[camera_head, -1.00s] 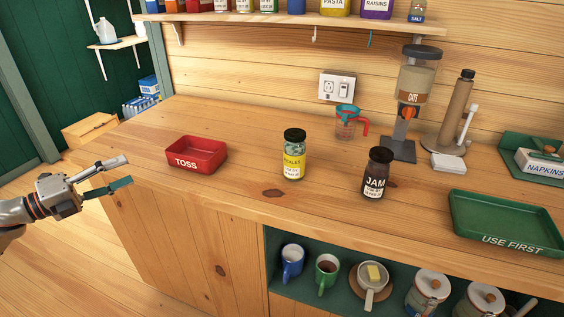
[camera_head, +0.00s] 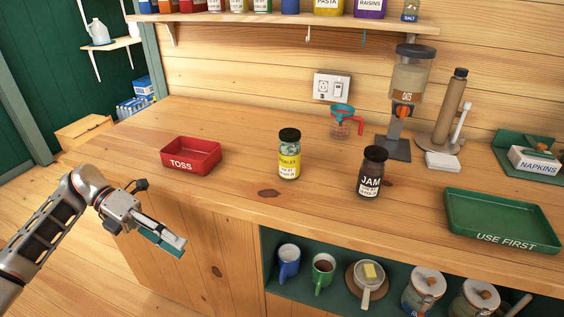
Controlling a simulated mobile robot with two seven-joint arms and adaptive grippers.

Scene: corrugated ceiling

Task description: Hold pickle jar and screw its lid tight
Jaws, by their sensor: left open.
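The pickle jar (camera_head: 289,160) stands upright on the wooden counter (camera_head: 235,187), left of the jam jar. It is clear glass with a yellow label. Its dark lid (camera_head: 289,135) sits on top; I cannot tell how tight it is. My left gripper (camera_head: 182,249) is in front of the counter's front edge, below and left of the pickle jar and well apart from it. It is open, with nothing seen between its fingers. My right gripper is not in view.
A dark jam jar (camera_head: 371,173) stands right of the pickle jar. A red TOSS tray (camera_head: 191,142) is on the left and a green USE FIRST tray (camera_head: 480,233) on the right. Mugs, including a blue one (camera_head: 288,262), sit on the shelf below. Counter around the pickle jar is clear.

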